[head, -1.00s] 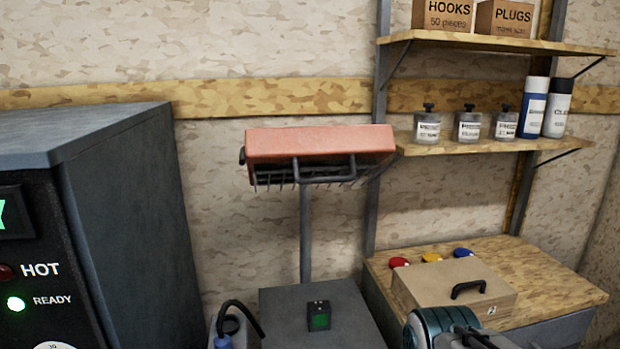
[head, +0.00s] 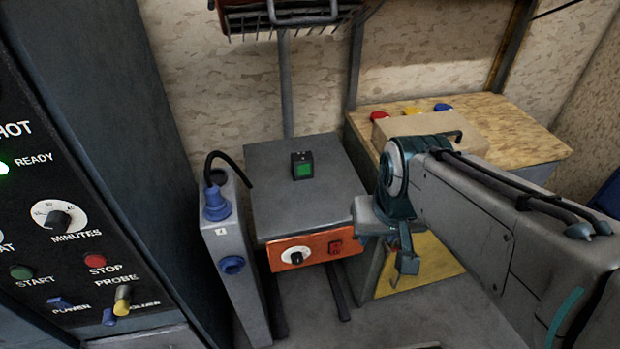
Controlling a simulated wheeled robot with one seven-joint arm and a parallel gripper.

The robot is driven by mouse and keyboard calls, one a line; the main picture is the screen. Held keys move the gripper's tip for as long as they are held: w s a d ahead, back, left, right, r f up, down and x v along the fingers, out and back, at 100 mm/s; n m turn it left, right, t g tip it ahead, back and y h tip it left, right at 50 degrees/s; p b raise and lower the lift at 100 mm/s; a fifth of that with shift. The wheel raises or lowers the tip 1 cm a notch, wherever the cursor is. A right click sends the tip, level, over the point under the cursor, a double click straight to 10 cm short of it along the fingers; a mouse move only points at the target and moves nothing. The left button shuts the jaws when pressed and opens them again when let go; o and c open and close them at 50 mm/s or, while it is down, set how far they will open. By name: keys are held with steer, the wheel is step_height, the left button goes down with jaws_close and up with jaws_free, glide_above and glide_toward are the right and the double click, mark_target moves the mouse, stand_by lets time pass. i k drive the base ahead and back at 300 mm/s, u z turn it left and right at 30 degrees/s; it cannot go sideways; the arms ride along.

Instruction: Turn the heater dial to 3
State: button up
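The heater dial (head: 295,257) is a white disc with a dark knob on the orange front panel (head: 313,249) of a grey box-like unit. Its numbers are too small to read, so I cannot tell its setting. A red switch (head: 335,246) sits to its right on the same panel. A red heater head (head: 240,15) with a wire guard hangs on a post behind the unit, cut by the top edge. My gripper (head: 406,264) is to the right of the panel, pointing down, apart from the dial. Its fingers are too small and overlapped to judge.
A grey socket post (head: 228,255) with blue plugs stands left of the unit. A tall dark control cabinet (head: 60,215) with another dial fills the left. A wooden bench (head: 490,120) with a box and coloured buttons is behind my arm. Floor shows in front of the unit.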

mark_target(296, 257)
steer(key=z, duration=1.55)
steer(key=k, duration=1.1)
steer(key=u, duration=1.8)
